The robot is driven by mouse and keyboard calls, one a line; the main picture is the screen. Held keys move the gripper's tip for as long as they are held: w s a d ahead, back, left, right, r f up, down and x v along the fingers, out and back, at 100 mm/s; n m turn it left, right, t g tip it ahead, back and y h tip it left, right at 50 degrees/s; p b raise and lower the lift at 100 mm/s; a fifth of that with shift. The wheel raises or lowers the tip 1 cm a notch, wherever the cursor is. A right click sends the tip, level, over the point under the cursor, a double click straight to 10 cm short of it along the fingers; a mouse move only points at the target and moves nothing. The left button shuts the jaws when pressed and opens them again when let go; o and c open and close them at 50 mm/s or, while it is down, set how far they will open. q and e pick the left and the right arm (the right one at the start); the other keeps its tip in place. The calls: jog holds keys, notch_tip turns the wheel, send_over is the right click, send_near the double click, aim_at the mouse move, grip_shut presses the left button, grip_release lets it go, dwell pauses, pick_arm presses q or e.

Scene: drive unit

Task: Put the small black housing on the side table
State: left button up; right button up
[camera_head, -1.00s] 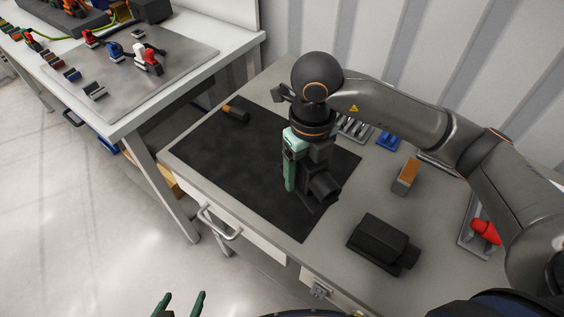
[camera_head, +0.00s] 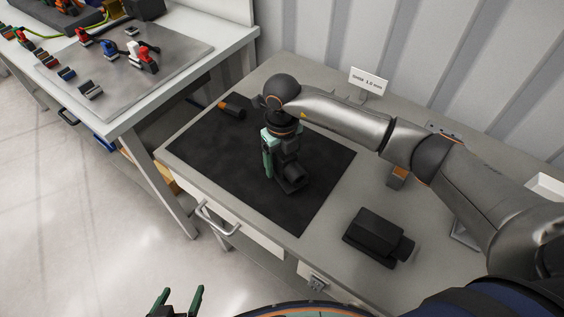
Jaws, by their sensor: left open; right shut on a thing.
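My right gripper (camera_head: 282,180) is shut on the small black housing (camera_head: 295,177), a dark block with a round end. It holds the housing at or just above the black mat (camera_head: 225,165) on the grey-topped table; I cannot tell whether it touches the mat. The gripper's green finger covers part of it. A larger black housing (camera_head: 372,234) lies on the bare tabletop to the right of the mat. My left gripper (camera_head: 178,300) is open and empty at the bottom edge, low in front of the tables. I cannot tell which table is the side table.
A white table (camera_head: 110,120) at the left bears a grey plate (camera_head: 125,85) with several small coloured parts. A black and orange tool (camera_head: 234,106) lies at the mat's far corner. My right arm spans the table's right half. A small sign (camera_head: 369,80) stands at the back.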

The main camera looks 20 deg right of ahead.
jog(key=shift+f, duration=0.55)
jog(key=shift+f, duration=0.15)
jog(key=o, duration=1.5)
notch_tip(320, 180, up, 12)
jog(key=shift+r+b, duration=0.15)
jog(key=shift+b, duration=0.4)
